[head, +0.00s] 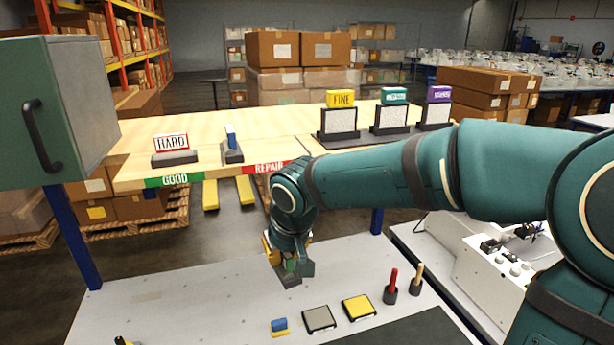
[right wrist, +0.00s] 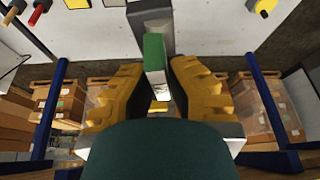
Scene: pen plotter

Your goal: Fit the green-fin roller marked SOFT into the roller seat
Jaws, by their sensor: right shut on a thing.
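My right gripper (head: 288,248) reaches down over the near grey-white table, with its yellow fingers shut on a green-fin piece (head: 290,265). In the right wrist view the green fin (right wrist: 154,53) stands between the yellow fingers (right wrist: 158,92). A dark grey block (head: 288,281) lies directly under it at the table; whether this is the roller seat, and whether the piece rests in it or just above it, I cannot tell. No SOFT marking can be read. My left gripper is not clearly in view.
A HARD piece (head: 171,142) and a blue-fin piece (head: 231,138) stand on the wooden shelf. Signs including FINE (head: 340,99) stand further back. Near the table's front are a blue-yellow block (head: 280,326), grey pad (head: 319,319), yellow pad (head: 358,307) and two upright handles (head: 391,286).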

